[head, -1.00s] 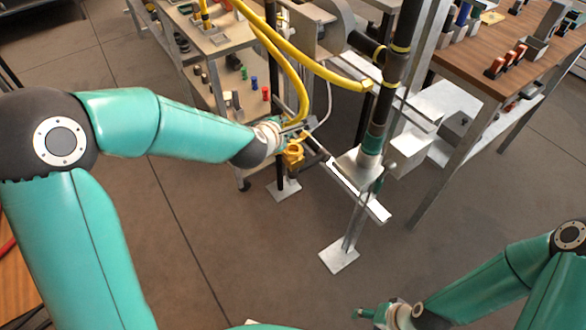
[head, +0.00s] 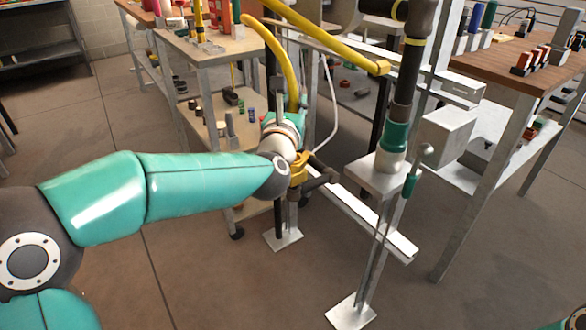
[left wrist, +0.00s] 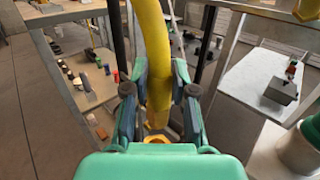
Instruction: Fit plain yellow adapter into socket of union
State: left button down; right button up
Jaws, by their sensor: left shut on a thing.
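My left gripper (head: 282,122) is at the lower end of a thick curved yellow hose (head: 283,55), in front of the stand. In the left wrist view, my left gripper's fingers (left wrist: 160,95) close from both sides on the yellow end piece (left wrist: 158,112) of the hose, which I take to be the plain yellow adapter. An orange-yellow fitting (left wrist: 157,139), perhaps the union, shows just below it; it also shows in the head view (head: 299,168). I cannot tell whether the end piece is inside the socket. My right gripper is out of view.
A dark vertical pipe (head: 405,75) with a green collar (head: 395,137) stands right of the gripper. A metal rail (head: 365,207) runs low in front. Shelved workbench (head: 225,45) is at left, wooden bench (head: 530,60) at right. Open floor lies in front.

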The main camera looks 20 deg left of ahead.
pick_arm(q)
notch_tip(320, 180, down, 9)
jog(key=b, duration=0.3)
jog(key=shift+f, duration=0.15)
jog(key=c, duration=0.9)
grip_release()
jog(key=shift+c, duration=0.2)
